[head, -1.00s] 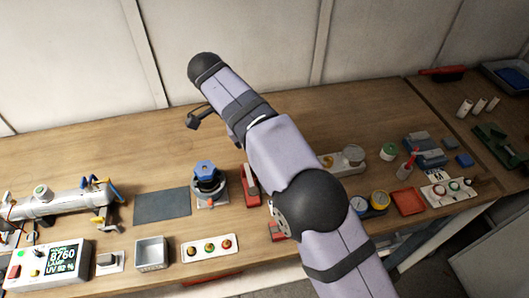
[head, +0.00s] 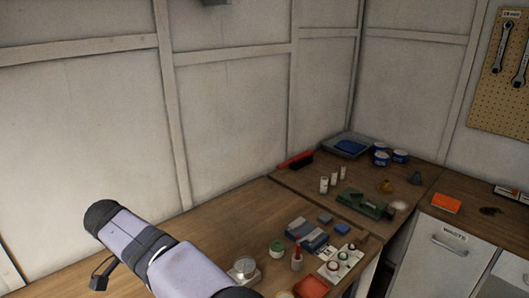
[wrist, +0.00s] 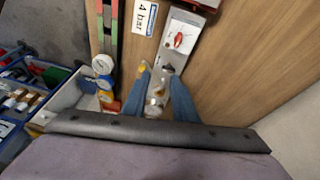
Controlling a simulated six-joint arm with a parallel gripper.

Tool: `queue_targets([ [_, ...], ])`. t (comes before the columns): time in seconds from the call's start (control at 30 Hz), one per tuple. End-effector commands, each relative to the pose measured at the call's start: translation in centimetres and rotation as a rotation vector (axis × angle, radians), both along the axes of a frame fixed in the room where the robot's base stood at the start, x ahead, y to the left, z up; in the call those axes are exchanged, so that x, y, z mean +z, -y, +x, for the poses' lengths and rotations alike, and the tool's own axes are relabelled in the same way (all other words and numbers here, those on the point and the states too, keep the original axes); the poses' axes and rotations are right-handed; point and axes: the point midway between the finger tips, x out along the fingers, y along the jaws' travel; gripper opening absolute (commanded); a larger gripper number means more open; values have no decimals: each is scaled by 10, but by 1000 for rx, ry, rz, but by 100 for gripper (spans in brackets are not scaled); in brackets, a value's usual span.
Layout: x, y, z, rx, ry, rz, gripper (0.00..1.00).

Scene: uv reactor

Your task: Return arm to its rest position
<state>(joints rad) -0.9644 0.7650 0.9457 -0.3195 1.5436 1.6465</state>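My arm (head: 150,250) shows at the lower left of the head view. Its gripper end is not visible there. In the wrist view my gripper (wrist: 160,74) has two blue fingers with a gap between them, so it looks open. A grey plate and a small clear and yellowish part show between and beyond the fingers. I cannot tell their distance, but nothing looks clamped.
In the wrist view a round gauge (wrist: 103,64), a "4 bar" label (wrist: 145,17) and a red-handled part (wrist: 178,40) are near.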

Motion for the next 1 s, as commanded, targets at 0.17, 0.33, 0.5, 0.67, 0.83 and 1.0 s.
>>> queue_targets([
  [0.17, -6, 81, 27, 117, -109, 6, 26],
  [0.33, -19, 159, 30, 239, -196, 36, 26],
  [0.5, -35, 233, 10, 355, -257, 82, 26],
  [0.67, -53, 293, -26, 453, -286, 129, 26],
  [0.83, -75, 340, -73, 544, -292, 167, 26],
  [1.0, -92, 364, -112, 607, -286, 187, 26],
])
